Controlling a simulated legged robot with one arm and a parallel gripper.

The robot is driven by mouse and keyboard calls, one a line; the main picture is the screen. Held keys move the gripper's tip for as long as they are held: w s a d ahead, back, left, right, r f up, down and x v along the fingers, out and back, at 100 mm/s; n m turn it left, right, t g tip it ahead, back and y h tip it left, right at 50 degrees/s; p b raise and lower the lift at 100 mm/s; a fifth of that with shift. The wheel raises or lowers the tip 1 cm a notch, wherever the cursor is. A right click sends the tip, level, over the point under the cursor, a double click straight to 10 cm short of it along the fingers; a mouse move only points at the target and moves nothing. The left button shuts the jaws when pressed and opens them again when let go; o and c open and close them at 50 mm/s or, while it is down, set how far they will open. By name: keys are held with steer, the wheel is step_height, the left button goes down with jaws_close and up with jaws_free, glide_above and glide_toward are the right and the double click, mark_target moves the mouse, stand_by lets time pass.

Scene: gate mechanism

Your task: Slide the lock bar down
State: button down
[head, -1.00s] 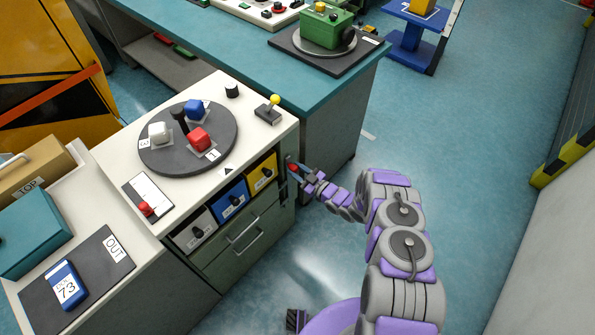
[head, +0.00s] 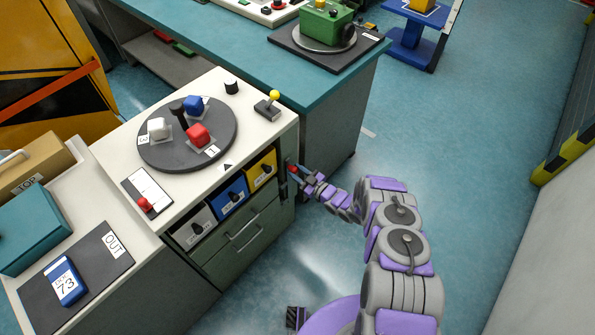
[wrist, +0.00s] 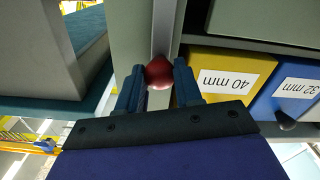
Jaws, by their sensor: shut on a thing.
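The lock bar's red knob (wrist: 159,73) sits between my gripper's two fingers in the wrist view. A pale vertical bar or slot (wrist: 163,28) runs from the knob along the cabinet's side post. My gripper (wrist: 159,88) is shut on the red knob. In the head view, my gripper (head: 300,172) reaches the cabinet's right front edge, and the red knob (head: 292,168) shows small at its tips. The rest of the bar is largely hidden in the head view.
A yellow drawer (wrist: 228,78) marked 40 mm and a blue drawer (wrist: 294,92) marked 32 mm sit beside the post. The cabinet top (head: 205,187) bears a grey turntable (head: 160,160) and a yellow-knobbed lever (head: 273,97). Open floor (head: 450,130) lies to the right.

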steer(key=shift+f, duration=0.2)
steer(key=c, duration=0.9)
jaws_free()
steer(key=shift+f, duration=0.1)
steer(key=shift+c, duration=0.2)
steer(key=shift+o, duration=0.9)
steer(key=p+v, duration=0.2)
steer(key=v, duration=1.5)
steer(key=shift+p, duration=0.3)
steer(key=shift+s+d, duration=0.15)
